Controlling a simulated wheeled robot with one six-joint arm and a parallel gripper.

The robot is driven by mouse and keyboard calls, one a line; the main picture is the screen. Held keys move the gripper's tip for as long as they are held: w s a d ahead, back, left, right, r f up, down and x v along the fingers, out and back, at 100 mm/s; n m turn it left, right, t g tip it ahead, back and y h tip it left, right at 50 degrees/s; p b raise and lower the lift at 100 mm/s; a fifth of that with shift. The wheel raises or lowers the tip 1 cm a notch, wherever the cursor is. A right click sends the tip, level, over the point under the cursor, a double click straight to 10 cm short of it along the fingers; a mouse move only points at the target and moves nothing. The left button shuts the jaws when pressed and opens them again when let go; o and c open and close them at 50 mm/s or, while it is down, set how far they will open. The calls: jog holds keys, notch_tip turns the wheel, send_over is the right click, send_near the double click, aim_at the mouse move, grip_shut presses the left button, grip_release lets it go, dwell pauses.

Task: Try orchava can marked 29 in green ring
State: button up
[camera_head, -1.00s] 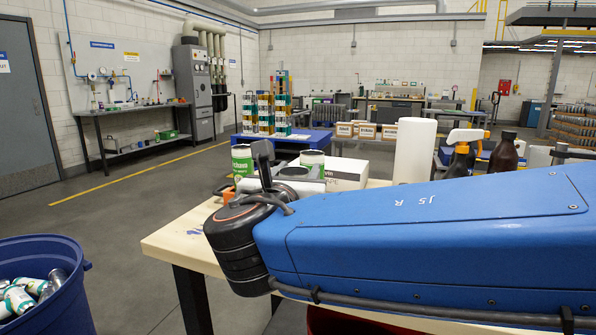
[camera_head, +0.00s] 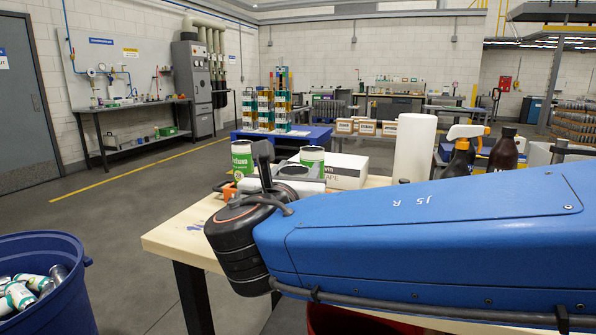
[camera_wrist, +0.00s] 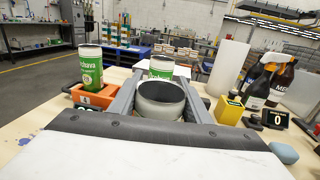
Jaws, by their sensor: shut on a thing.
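My gripper (camera_wrist: 160,103) is shut on a grey, open-topped can (camera_wrist: 161,92) with a dark inside, upright between the two fingers. Its marking is hidden from me. In the head view my gripper is mostly behind my wrist, and the held can's dark top (camera_head: 294,171) shows past it. A green and white orchava can (camera_wrist: 91,70) stands at the left, by an orange block (camera_wrist: 92,97) with a number on it. Another green and white can (camera_wrist: 161,67) stands just beyond the held one. I cannot make out a number 29 or a green ring.
Dark bottles (camera_head: 503,152), a white roll (camera_head: 414,148) and a white tape box (camera_head: 345,170) stand further back. A blue bin (camera_head: 45,300) of cans is on the floor.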

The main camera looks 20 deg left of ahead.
dwell(0.4)
jog(key=o, duration=1.3)
jog(key=shift+s, duration=0.1)
jog(key=s, duration=0.5)
jog(key=s+d, duration=0.1)
jog(key=s, duration=1.1)
jog(key=shift+d, duration=0.2)
jog(key=shift+s, duration=0.15)
